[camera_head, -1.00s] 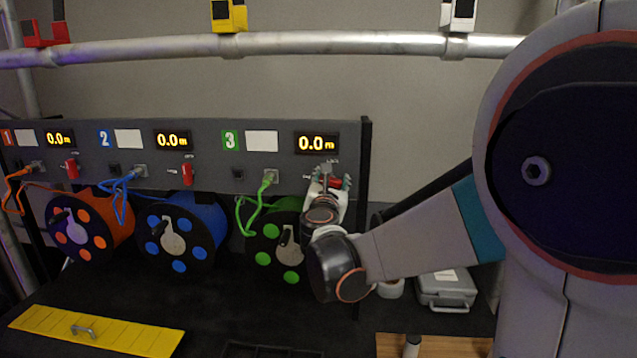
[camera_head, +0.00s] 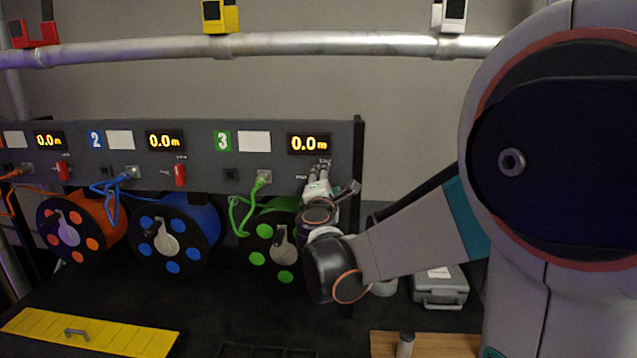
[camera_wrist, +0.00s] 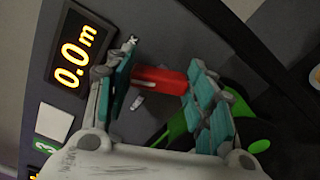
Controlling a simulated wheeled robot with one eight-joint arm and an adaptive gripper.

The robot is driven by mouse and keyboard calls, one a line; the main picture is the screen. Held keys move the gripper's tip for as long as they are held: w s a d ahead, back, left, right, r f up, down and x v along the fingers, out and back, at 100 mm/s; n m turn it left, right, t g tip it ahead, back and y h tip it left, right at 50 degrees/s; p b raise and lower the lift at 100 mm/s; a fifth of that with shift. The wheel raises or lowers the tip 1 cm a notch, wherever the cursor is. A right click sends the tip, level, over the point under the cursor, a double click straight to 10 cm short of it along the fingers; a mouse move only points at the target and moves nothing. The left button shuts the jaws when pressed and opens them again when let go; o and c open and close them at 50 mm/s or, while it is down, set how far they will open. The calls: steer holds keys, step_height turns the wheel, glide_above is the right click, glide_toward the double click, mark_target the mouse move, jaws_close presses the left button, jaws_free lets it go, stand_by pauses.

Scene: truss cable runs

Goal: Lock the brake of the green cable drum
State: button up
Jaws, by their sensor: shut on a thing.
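The green cable drum (camera_head: 285,278) sits at the right end of the row under the grey panel, and part of it shows in the wrist view (camera_wrist: 180,128). Its red brake lever (camera_wrist: 158,80) sticks out from the panel near the lit display. In the wrist view my gripper (camera_wrist: 163,72) has its teal-padded fingers on both sides of the lever, shut on it. In the head view my gripper (camera_head: 322,178) is at the panel above the drum and hides this lever. The small labels by the lever are too blurred to read.
The blue drum (camera_head: 205,222) and orange drum (camera_head: 112,222) stand to the left, with red levers (camera_head: 180,176) (camera_head: 62,170) above them. A green cable (camera_head: 240,208) hangs close left of my gripper. A grey case (camera_head: 440,286) stands at right. A metal rail (camera_head: 300,44) runs above.

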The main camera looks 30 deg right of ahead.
steer(key=m, duration=0.4)
steer(key=shift+s+f, duration=0.1)
stand_by(0.7)
steer(key=o, duration=1.1)
steer(key=shift+c, duration=0.2)
steer(key=v, duration=1.2)
